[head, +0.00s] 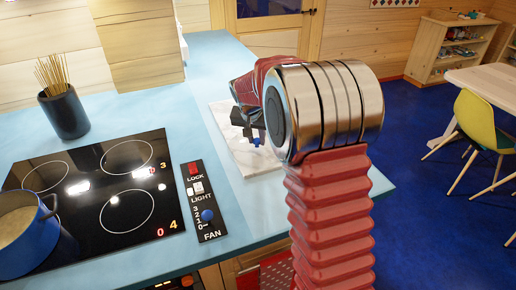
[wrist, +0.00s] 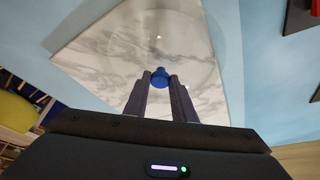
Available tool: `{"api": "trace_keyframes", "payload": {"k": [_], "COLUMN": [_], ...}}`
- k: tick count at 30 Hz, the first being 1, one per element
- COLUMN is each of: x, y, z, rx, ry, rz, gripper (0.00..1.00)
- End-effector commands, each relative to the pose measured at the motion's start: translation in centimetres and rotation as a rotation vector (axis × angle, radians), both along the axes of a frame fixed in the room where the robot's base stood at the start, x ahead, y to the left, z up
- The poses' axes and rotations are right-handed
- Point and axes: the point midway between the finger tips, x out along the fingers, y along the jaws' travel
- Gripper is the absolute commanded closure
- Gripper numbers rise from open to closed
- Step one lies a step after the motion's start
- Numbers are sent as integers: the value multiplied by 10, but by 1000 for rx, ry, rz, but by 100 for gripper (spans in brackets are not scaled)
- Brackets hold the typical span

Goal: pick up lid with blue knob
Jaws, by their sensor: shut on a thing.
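The lid (wrist: 160,42) appears as clear glass with a faint round outline, over a white marble board (wrist: 100,62). Its blue knob (wrist: 160,77) sits between my fingertips in the wrist view. My gripper (wrist: 160,84) is shut on this knob. In the head view the knob (head: 256,142) shows as a small blue spot below my dark gripper (head: 257,134), above the marble board (head: 226,120). The glass is hardly visible there, and my arm covers part of the board. I cannot tell whether the lid touches the board.
The light blue counter (head: 205,60) holds a black hob (head: 95,185) with a blue pot (head: 30,235) at left. A control panel (head: 204,200) lies between hob and board. A dark cup of sticks (head: 65,113) stands behind. A yellow chair (head: 480,125) is at right.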

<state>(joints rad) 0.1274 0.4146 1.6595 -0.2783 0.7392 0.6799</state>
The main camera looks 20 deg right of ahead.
Motion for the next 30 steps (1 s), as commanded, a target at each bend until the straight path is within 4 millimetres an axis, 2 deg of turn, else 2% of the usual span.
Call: {"api": "trace_keyframes", "payload": {"k": [10, 14, 30], "x": [1, 1, 1], "y": [0, 0, 0], "z": [2, 9, 91], "rx": [0, 0, -1], "ry": [-2, -4, -3], "rz": [0, 0, -1], "gripper": [100, 100, 100]}}
